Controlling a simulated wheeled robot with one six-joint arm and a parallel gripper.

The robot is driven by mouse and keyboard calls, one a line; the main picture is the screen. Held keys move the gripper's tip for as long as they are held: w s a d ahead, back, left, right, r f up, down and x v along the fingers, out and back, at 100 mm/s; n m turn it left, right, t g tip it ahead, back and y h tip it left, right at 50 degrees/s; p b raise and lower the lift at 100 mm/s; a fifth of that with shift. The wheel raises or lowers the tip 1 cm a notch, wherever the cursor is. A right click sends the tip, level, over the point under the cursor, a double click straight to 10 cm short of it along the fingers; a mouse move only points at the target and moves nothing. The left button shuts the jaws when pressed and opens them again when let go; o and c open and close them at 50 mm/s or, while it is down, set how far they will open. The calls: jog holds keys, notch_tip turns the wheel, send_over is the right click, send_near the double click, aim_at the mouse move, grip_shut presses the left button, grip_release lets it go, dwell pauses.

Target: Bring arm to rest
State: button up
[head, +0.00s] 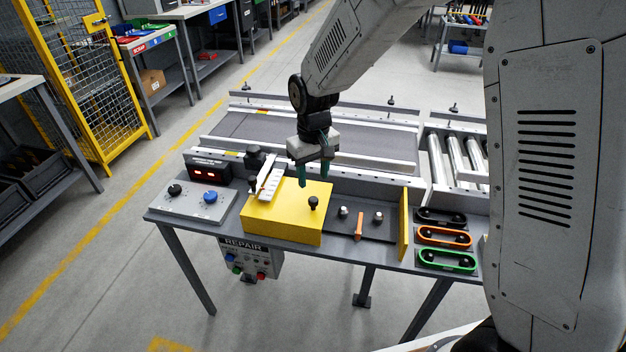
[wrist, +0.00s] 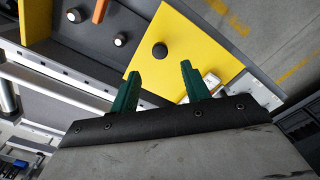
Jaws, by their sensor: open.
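My gripper (head: 315,172) hangs from my arm above the yellow block (head: 288,222) on the grey bench. Its two green fingers point down. In the wrist view my gripper (wrist: 158,82) is open, with nothing between its fingers, and the yellow block (wrist: 185,45) with a black knob (wrist: 159,50) lies beyond the fingertips. My arm reaches out from the upper right over the bench and bends down at the wrist.
A conveyor (head: 330,143) runs behind.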

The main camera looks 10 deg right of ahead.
dwell(0.3)
jog(key=s+d+r+m, duration=0.1)
jog(key=s+d+r, duration=0.3)
jog(key=s, duration=0.6)
jog(key=s+d+r+m+t, duration=0.1)
jog(key=s+d+r, duration=0.4)
jog(key=s+r, duration=0.3)
jog(key=s+d+r+m, duration=0.2)
jog(key=s+d+r, duration=0.2)
jog(key=s, duration=0.8)
jog(key=shift+d+r, duration=0.4)
jog(key=shift+r, duration=0.55)
jog(key=shift+s, duration=0.1)
